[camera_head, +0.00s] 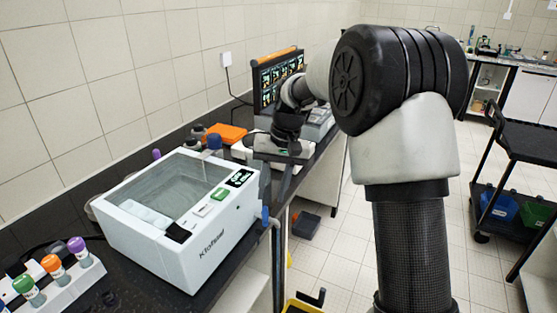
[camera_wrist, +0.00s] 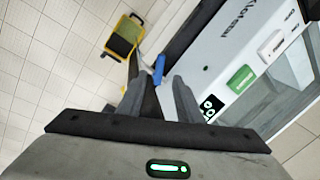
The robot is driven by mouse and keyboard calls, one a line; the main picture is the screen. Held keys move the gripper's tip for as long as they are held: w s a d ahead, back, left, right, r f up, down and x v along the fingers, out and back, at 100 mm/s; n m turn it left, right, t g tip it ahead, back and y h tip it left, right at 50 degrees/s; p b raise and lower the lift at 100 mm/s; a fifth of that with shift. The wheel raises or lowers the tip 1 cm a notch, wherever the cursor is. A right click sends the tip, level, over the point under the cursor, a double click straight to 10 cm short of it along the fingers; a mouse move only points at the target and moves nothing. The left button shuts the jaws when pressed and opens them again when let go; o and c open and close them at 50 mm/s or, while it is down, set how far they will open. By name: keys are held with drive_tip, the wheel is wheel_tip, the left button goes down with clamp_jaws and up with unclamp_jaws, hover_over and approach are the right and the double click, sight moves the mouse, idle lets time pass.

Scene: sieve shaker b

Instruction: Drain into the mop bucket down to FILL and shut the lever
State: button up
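The white water bath (camera_head: 215,245) stands on the dark bench in the head view, with a clear top over its basin. Its blue drain lever (camera_head: 265,215) sticks out at its right side. The lever also shows in the wrist view (camera_wrist: 159,68), just beyond and between my fingertips, apart from them as far as I can tell. My gripper (camera_wrist: 158,84) is open and empty; in the head view it hangs (camera_head: 285,155) behind the bath. The yellow mop bucket (camera_wrist: 125,37) stands on the floor below; only its rim (camera_head: 303,307) shows in the head view. I cannot read a FILL mark or the water level.
A grey drain hose (camera_head: 276,255) runs down beside the bench. A rack of capped bottles (camera_head: 50,283) stands at front left. An orange-topped screen unit (camera_head: 278,75) is at the back. A black cart (camera_head: 530,140) stands right; the floor between is mostly clear.

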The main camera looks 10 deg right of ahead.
wheel_tip(320, 180, up, 10)
drive_tip(key=d, duration=0.2)
drive_tip(key=shift+p, duration=0.45)
